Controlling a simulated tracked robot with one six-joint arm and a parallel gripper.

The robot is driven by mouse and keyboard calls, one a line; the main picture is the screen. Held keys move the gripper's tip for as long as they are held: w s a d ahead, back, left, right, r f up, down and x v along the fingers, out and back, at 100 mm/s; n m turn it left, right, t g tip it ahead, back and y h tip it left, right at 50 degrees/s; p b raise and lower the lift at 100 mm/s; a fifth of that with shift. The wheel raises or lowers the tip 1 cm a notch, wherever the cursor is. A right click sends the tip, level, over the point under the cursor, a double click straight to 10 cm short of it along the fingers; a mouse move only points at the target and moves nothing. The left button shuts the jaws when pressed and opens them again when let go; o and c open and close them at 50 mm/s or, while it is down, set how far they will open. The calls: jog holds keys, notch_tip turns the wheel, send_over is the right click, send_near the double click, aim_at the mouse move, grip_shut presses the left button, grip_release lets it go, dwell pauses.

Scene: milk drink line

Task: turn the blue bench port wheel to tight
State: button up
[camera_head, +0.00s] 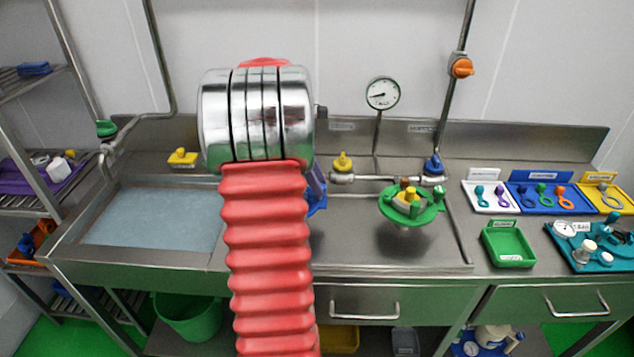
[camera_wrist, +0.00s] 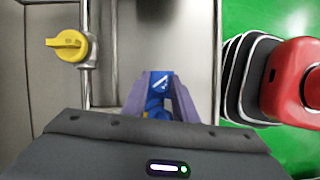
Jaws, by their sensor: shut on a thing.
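The blue bench port wheel (camera_wrist: 159,80) shows in the wrist view as a blue piece with a white mark, between the two purple fingers of my gripper (camera_wrist: 157,92). The fingers are shut on it, and its lower part is partly hidden between them. In the head view my arm covers most of this spot. Only a blue edge of the wheel (camera_head: 315,207) and a bit of a purple finger of my gripper (camera_head: 317,183) show to the right of the arm. I cannot read the wheel's setting.
A yellow valve handle (camera_wrist: 66,44) sits on a pipe left of the fingers. On the bench are a green fixture (camera_head: 412,207), another blue valve knob (camera_head: 433,164), a gauge (camera_head: 383,93), tool trays and a green tray (camera_head: 508,246). A shallow basin (camera_head: 150,218) lies left.

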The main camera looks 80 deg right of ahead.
jog(key=m+y, duration=0.1)
jog(key=m, duration=0.2)
jog(key=shift+d+m+y, duration=0.1)
jog(key=shift+m+y, duration=0.2)
jog(key=shift+m, duration=0.1)
jog(key=shift+d+m+t+y, duration=0.1)
jog(key=shift+m+t+y, duration=0.35)
jog(key=shift+m, duration=1.35)
jog(key=shift+y, duration=0.25)
jog(key=o, duration=1)
jog(key=shift+o, duration=0.2)
jog(key=v, duration=1.3)
jog(key=shift+r, duration=0.35)
jog(key=shift+w, duration=0.1)
